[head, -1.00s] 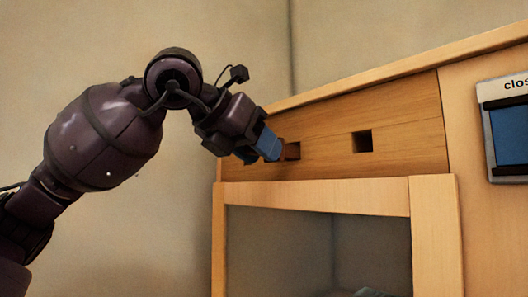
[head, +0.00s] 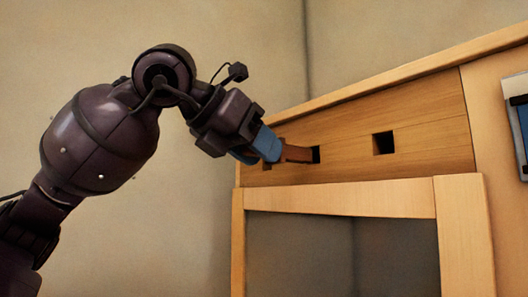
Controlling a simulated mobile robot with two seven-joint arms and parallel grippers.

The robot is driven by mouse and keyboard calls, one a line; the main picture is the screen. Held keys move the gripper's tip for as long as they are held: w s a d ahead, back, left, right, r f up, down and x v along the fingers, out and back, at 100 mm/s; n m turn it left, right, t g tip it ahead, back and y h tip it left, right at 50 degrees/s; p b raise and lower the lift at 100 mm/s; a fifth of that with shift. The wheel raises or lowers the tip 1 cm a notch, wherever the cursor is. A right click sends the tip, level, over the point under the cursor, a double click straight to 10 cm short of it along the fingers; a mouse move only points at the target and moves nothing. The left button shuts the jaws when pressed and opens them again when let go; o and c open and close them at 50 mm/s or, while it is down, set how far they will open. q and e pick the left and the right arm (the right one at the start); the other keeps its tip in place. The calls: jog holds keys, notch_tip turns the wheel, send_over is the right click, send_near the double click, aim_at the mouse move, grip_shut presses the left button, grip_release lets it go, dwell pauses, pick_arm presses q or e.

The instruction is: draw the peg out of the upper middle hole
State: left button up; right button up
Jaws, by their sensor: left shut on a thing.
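A reddish-brown peg (head: 297,154) sticks out sideways between my left gripper (head: 273,149) and a square hole (head: 316,154) in the wooden panel (head: 430,134). My left gripper's blue fingers are shut on the peg's outer end. The peg's far end is at the hole's left side, and dark opening shows to the right of it. I cannot tell whether the tip is still inside or just in front. A second square hole (head: 383,143) to the right is empty. My right gripper is out of view.
Below the panel is a light wooden frame (head: 340,198) around a dark grey pane (head: 300,250). A sloping wooden edge (head: 400,75) runs above the panel. A framed blue sign (head: 520,125) is cut off at the right. Bare wall lies to the left.

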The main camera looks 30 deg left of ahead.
pick_arm(q)
jog(key=shift+s+a, duration=0.2)
jog(key=shift+s, duration=0.3)
jog(key=shift+s+a, duration=0.15)
jog(key=shift+s, duration=0.4)
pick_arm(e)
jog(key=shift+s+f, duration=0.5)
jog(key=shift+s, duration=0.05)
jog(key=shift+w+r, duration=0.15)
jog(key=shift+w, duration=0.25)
